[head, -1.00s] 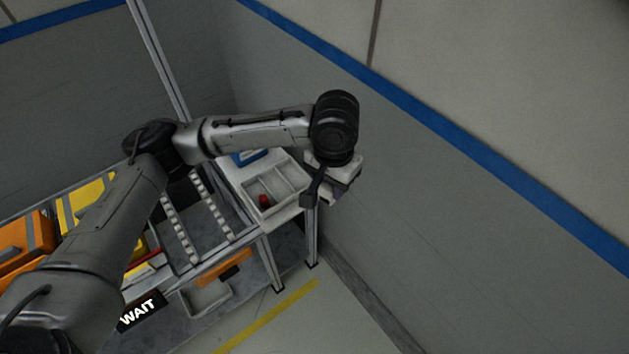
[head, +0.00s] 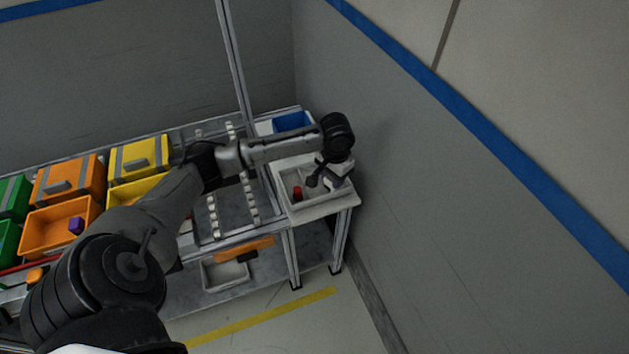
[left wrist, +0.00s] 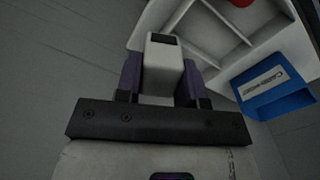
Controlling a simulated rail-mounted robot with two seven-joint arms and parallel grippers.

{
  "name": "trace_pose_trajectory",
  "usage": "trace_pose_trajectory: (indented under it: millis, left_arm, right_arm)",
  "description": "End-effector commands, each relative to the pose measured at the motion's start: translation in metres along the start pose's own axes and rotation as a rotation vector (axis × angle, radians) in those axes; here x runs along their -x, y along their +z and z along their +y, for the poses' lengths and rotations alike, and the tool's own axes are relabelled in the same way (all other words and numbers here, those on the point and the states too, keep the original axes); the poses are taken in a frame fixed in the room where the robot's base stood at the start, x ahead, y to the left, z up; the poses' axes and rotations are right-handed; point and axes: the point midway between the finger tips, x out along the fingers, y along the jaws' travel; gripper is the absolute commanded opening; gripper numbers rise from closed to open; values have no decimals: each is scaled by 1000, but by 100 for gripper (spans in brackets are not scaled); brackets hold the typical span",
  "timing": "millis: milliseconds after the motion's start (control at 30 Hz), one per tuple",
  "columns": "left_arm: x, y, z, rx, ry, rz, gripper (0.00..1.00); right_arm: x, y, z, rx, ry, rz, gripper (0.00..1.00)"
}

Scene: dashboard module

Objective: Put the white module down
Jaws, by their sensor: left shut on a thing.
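The white module (left wrist: 163,66) is a small white block with a dark patch on its end. It sits between the two purple-padded fingers of my left gripper (left wrist: 160,84) in the left wrist view. In the head view my left gripper (head: 326,184) is over the right part of the white divided tray (head: 318,208) on the end table, and the module is mostly hidden there. The tray also shows beyond the module in the left wrist view (left wrist: 205,40). I cannot tell from these views whether the module touches the tray. My right gripper is not in view.
A red object (head: 297,192) lies in the tray's left compartment. A blue bin (head: 292,122) stands behind the tray. Orange (head: 62,180) and yellow (head: 140,158) bins stand on the rack to the left. A grey wall (head: 440,220) is close on the right.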

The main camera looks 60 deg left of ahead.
Motion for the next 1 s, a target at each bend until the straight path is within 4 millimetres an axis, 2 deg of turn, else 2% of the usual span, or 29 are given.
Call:
trace_pose_trajectory:
  millis: [33, 200, 500, 767, 1000]
  left_arm:
    - [-10, -2, -12, 6, -4, -3, 12]
    - [-31, -9, -47, 6, -4, -3, 12]
    - [-55, -18, -88, 4, -1, -1, 12]
    - [-61, -19, -95, 1, 0, -1, 12]
    - [-90, -19, -94, 1, 0, -2, 12]
  right_arm:
    - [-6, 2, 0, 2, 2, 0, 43]
    - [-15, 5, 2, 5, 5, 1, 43]
    - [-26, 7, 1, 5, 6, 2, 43]
    - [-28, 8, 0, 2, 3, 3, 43]
    - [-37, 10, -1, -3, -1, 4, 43]
